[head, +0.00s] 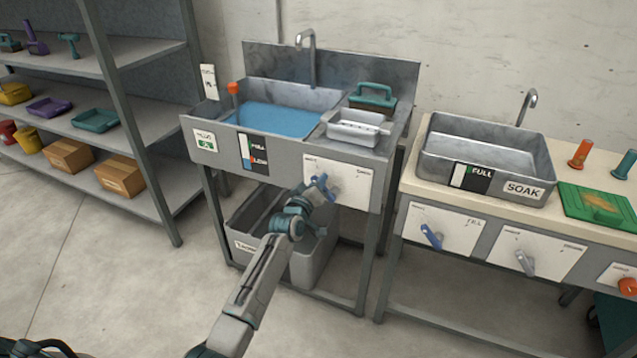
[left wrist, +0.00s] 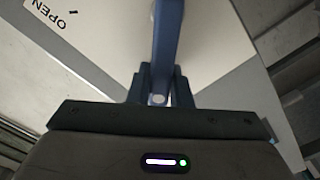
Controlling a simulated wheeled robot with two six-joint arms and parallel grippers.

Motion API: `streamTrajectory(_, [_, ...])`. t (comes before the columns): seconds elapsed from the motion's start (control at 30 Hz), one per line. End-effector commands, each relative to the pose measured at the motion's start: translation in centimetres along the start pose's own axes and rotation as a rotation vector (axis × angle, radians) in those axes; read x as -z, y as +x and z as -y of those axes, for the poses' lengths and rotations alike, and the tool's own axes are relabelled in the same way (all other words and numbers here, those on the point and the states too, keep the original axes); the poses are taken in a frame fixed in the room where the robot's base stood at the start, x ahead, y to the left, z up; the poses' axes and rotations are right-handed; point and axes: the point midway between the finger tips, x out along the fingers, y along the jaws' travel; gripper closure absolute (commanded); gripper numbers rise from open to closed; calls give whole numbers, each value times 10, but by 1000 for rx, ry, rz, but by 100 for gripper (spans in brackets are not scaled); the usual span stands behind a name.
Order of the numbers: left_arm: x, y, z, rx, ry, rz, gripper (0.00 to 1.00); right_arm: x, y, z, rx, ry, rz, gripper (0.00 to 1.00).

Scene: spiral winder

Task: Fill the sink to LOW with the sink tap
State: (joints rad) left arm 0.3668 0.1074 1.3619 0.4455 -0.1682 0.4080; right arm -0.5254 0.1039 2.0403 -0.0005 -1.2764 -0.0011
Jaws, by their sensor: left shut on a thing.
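The left sink (head: 222,122) holds blue water (head: 275,120). A steel spout (head: 312,60) rises behind it. On its front is a black level gauge (head: 253,153) with FULL above and LOW below; a red mark shows near LOW, and the strip's exact level is too small to read. Below, a white panel (head: 350,184) carries a blue tap handle (head: 322,186). My left gripper (head: 310,196) is at this panel, shut on the handle. In the left wrist view the fingers (left wrist: 158,88) close around the blue handle (left wrist: 167,40), with OPEN printed on the panel. My right gripper is out of view.
A grey bin (head: 310,262) stands under the sink, behind my arm. To the right, a bench carries a SOAK basin (head: 485,155), with more handles (head: 431,236) on its front. Shelves (head: 150,125) stand at left. A tray (head: 357,128) sits at the sink's right.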

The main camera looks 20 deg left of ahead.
Motion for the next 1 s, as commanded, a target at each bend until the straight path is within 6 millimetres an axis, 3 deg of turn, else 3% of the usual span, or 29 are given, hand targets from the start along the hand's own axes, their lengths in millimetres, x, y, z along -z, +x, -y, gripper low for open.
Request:
streamTrajectory(0.07, [0, 0, 1, 1, -4, 1, 100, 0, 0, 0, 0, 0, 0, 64])
streamTrajectory(0.1, [0, 0, 1, 1, -4, 1, 80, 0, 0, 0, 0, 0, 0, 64])
streamTrajectory(0.2, [0, 0, 1, 1, -4, 1, 60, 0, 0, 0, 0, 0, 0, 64])
streamTrajectory(0.57, [0, -4, 0, 0, -1, 1, 60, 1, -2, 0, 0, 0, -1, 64])
streamTrajectory(0.67, [0, -15, 0, 1, -1, 2, 60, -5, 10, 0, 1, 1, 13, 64])
streamTrajectory(1.0, [1, -78, 0, 2, -1, 2, 60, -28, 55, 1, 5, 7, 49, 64])
